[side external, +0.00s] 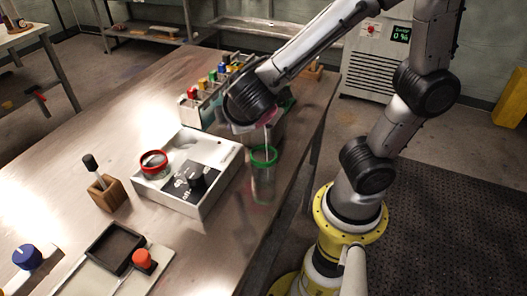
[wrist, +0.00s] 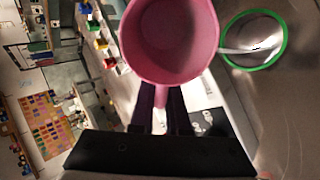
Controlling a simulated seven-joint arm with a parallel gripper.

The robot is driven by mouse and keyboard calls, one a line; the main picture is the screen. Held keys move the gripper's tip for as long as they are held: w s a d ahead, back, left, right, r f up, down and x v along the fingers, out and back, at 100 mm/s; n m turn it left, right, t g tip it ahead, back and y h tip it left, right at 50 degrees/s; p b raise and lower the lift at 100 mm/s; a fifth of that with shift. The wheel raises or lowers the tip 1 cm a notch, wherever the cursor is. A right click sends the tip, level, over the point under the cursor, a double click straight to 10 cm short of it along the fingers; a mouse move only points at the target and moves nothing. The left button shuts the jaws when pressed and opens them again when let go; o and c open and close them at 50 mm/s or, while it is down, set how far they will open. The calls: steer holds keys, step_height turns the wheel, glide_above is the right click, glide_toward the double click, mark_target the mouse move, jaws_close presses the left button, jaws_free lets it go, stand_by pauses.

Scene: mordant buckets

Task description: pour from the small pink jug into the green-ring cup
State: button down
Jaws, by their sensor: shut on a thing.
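The small pink jug (wrist: 170,45) fills the top middle of the wrist view, its open mouth facing the camera. My gripper (wrist: 165,105) is shut on it. The green-ring cup (side external: 263,182) is clear and stands upright on the table near its right edge. Its green rim also shows at the upper right of the wrist view (wrist: 229,59). A thin pale streak runs from the jug's rim into the cup's mouth, and a pale line shows above the cup in the side view. In the side view my wrist mostly hides the jug.
A white box-like unit (side external: 225,177) with a dark panel and a red-ring cup (side external: 154,164) stands left of the green-ring cup. A rack of coloured-top bottles (side external: 187,112) is behind. A wooden block (side external: 106,193) and a dark tray (side external: 115,250) lie nearer.

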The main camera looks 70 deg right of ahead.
steer(key=shift+r+t+h, duration=0.4)
steer(key=shift+t+h, duration=0.2)
stand_by(2.2)
steer(key=shift+f+t+h, duration=0.15)
steer(key=shift+t+h, duration=0.15)
stand_by(0.8)
steer(key=shift+w+d+r, duration=0.1)
steer(key=shift+r, duration=0.15)
steer(key=shift+f+g+y, duration=0.4)
steer(key=shift+g+y, duration=0.7)
